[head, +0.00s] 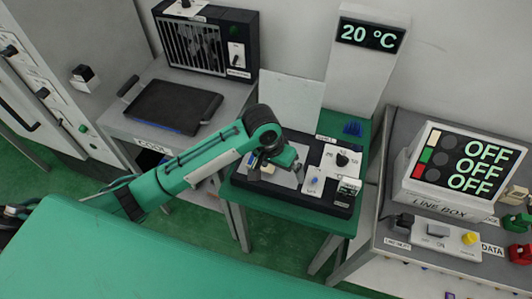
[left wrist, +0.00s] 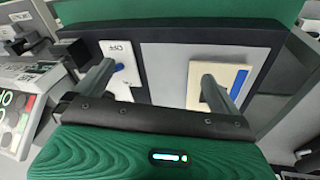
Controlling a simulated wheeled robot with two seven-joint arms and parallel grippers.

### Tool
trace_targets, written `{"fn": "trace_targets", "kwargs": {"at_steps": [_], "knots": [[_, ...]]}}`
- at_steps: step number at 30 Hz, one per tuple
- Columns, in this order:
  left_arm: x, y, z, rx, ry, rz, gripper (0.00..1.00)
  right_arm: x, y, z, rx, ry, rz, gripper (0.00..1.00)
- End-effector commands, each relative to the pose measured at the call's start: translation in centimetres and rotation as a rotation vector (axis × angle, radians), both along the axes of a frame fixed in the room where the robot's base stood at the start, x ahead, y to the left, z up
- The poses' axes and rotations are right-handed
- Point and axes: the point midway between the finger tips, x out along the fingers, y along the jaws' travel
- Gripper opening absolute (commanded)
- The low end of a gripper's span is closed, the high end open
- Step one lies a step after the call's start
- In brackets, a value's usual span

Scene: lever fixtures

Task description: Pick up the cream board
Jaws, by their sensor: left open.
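The cream board (left wrist: 196,92) lies on the grey plate of a dark fixture in the left wrist view, partly hidden by one of my fingers. In the head view a small cream patch (head: 268,169) shows beside my gripper, mostly covered. My left gripper (head: 276,161) is over the fixture. In the left wrist view it is open (left wrist: 158,72), with bare grey plate between the fingers. The right-hand finger overlaps the board in the picture; I cannot tell whether it touches. My right gripper is not in view.
The fixture (head: 315,202) stands on a green table and carries a white switch panel (head: 340,160). A tall display reading 20 °C (head: 369,35) stands behind. A black tray (head: 172,107) is on the left table; a line box (head: 460,165) is on the right.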

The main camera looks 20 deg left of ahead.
Motion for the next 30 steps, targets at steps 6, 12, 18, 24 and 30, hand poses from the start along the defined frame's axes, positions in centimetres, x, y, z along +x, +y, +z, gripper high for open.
{"fn": "trace_targets", "kwargs": {"at_steps": [6,12,18,24,30], "knots": [[4.0,2.5,3.1,0.100,0.058,0.072,1.00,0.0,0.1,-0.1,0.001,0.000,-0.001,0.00],[6.9,5.5,6.2,0.182,0.108,0.174,1.00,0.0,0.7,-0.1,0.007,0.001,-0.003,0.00],[8.3,7.3,8.1,0.223,0.135,0.244,1.00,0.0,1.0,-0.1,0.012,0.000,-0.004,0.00],[8.4,7.6,6.8,0.231,0.145,0.258,1.00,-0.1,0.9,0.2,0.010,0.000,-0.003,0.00],[8.3,7.6,2.8,0.232,0.146,0.256,1.00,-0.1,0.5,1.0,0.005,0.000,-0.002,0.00]]}}
